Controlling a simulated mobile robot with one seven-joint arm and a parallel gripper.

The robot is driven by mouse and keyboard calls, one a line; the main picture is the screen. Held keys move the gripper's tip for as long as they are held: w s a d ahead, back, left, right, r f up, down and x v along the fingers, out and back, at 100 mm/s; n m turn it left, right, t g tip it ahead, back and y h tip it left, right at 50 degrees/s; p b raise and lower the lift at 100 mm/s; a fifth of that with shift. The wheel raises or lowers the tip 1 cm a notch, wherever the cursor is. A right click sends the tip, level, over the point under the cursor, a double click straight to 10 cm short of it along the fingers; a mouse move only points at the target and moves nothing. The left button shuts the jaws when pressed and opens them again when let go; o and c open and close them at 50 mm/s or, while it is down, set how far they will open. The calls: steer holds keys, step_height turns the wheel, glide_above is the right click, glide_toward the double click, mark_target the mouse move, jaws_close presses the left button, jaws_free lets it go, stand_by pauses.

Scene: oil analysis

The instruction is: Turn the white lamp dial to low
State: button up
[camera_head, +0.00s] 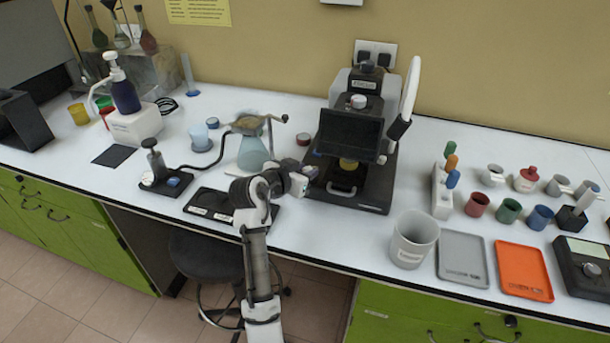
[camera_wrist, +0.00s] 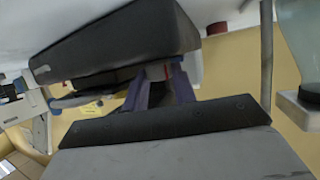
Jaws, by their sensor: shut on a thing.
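A black instrument (camera_head: 372,202) with a dark hood, a white-capped knob (camera_head: 358,101) on top and a white upright handle stands against the back wall. My gripper (camera_head: 303,182) is at the left front of its base in the head view.
A glass flask (camera_head: 253,150) stands left of my gripper, with a black tray (camera_head: 210,204) in front of it. A grey beaker (camera_head: 412,240), a grey tray (camera_head: 463,258) and an orange tray (camera_head: 524,270) lie to the right. The bench front edge is close below my arm.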

steer(key=m+g+h+b, duration=0.2)
steer(key=m, duration=0.1)
steer(key=m+g+h+b, duration=0.1)
steer(key=b, duration=0.1)
steer(key=shift+w+a+f+g+h, duration=0.2)
steer(key=shift+a+g+h, duration=0.1)
steer(key=shift+g, duration=0.1)
steer(key=shift+w+r+m+g+h+b, duration=0.1)
steer(key=shift+m+g+h+b, duration=0.35)
steer(key=shift+m+g+b, duration=0.4)
steer(key=shift+w+r+m+g+h+b, duration=0.1)
steer(key=shift+m+g+h+b, duration=0.4)
steer(key=shift+m+g, duration=0.85)
steer(key=o, duration=1)
steer(key=b+v, duration=0.3)
steer(key=v, duration=1)
steer(key=shift+a+r, duration=0.2)
steer(key=shift+a, duration=0.15)
